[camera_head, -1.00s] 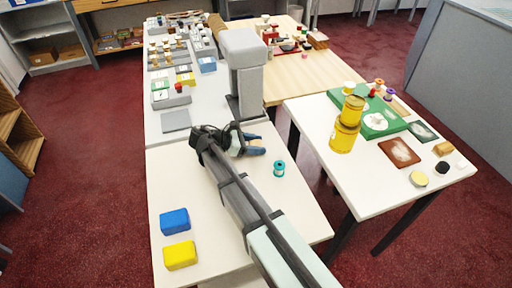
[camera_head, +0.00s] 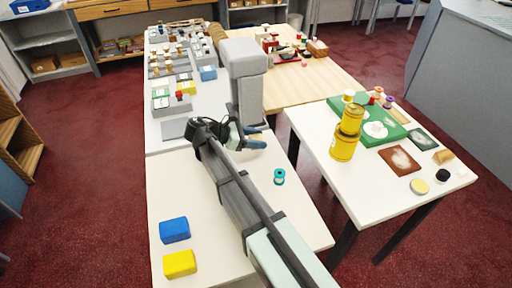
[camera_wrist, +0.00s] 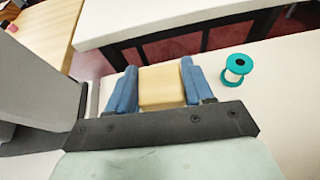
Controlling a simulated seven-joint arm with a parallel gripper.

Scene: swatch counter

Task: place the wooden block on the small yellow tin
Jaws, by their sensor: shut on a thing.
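The wooden block (camera_wrist: 161,87) is pale and sits between the two blue fingers of my gripper (camera_wrist: 160,82) in the wrist view. My gripper is shut on it. The small yellow tin (camera_head: 351,118) stands on top of a larger yellow tin (camera_head: 343,148) on the right white table. My gripper is well to the left of the tins, apart from them.
A teal spool (camera_head: 279,177) stands on the near table (camera_head: 215,200), right of my arm; it shows in the wrist view (camera_wrist: 236,68). A blue box (camera_head: 174,229) and a yellow box (camera_head: 180,264) lie front left. A green board (camera_head: 395,132) lies behind the tins. A gap separates the tables.

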